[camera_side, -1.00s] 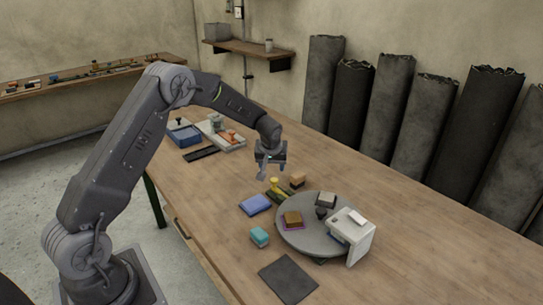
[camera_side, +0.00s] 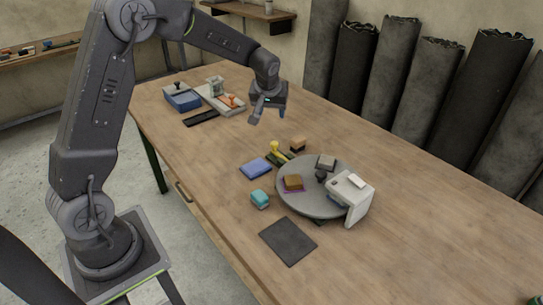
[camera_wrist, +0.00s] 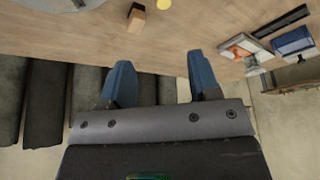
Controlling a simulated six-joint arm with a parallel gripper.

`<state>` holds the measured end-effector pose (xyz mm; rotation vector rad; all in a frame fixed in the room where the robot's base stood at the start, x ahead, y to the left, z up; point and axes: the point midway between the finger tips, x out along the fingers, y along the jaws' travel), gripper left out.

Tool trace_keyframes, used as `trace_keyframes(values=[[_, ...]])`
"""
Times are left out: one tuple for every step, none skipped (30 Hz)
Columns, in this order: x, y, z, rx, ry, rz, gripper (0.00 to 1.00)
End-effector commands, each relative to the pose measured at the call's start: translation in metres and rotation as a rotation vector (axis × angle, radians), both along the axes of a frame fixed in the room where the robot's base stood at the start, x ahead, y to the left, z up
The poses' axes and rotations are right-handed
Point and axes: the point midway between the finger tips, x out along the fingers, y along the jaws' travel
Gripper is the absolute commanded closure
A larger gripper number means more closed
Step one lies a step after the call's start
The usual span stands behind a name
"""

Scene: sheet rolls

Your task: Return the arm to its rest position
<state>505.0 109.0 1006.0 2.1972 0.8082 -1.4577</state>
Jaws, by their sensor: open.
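My gripper (camera_side: 268,115) is above the wooden table (camera_side: 400,200), higher than the things on it. In the wrist view my gripper (camera_wrist: 162,85) shows two blue fingers spread wide with nothing between them. My arm is raised and bent, reaching over the table from its left side. Below and in front of my gripper in the side view are a yellow-topped tool (camera_side: 276,148) and a wood-and-black block (camera_side: 298,144). The block also shows in the wrist view (camera_wrist: 136,18).
A round grey turntable (camera_side: 310,203) carries small blocks and a white device (camera_side: 350,195). A blue box (camera_side: 182,97) and a tray (camera_side: 222,100) stand farther back. Dark rolls (camera_side: 390,75) line the wall.

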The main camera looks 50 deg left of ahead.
Motion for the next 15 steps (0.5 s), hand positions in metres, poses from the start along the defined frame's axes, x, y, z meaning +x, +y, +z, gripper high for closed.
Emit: trace_keyframes(values=[[-0.013,-0.013,0.023,0.003,-0.012,-0.037,0.44],[-0.022,-0.020,0.034,0.005,-0.013,-0.058,0.44],[-0.034,-0.030,0.047,0.006,-0.015,-0.090,0.44],[-0.043,-0.037,0.057,0.006,-0.017,-0.114,0.44],[-0.053,-0.044,0.065,0.008,-0.018,-0.138,0.44],[-0.067,-0.053,0.076,0.009,-0.020,-0.170,0.44],[-0.077,-0.060,0.084,0.010,-0.021,-0.194,0.44],[-0.088,-0.066,0.091,0.010,-0.025,-0.216,0.44],[-0.102,-0.075,0.099,0.011,-0.027,-0.249,0.44],[-0.113,-0.081,0.105,0.013,-0.029,-0.275,0.44],[-0.125,-0.087,0.110,0.013,-0.032,-0.299,0.44],[-0.140,-0.095,0.116,0.015,-0.036,-0.332,0.44],[-0.151,-0.101,0.119,0.016,-0.038,-0.356,0.44],[-0.163,-0.106,0.123,0.016,-0.042,-0.381,0.44],[-0.178,-0.113,0.126,0.019,-0.047,-0.414,0.44]])
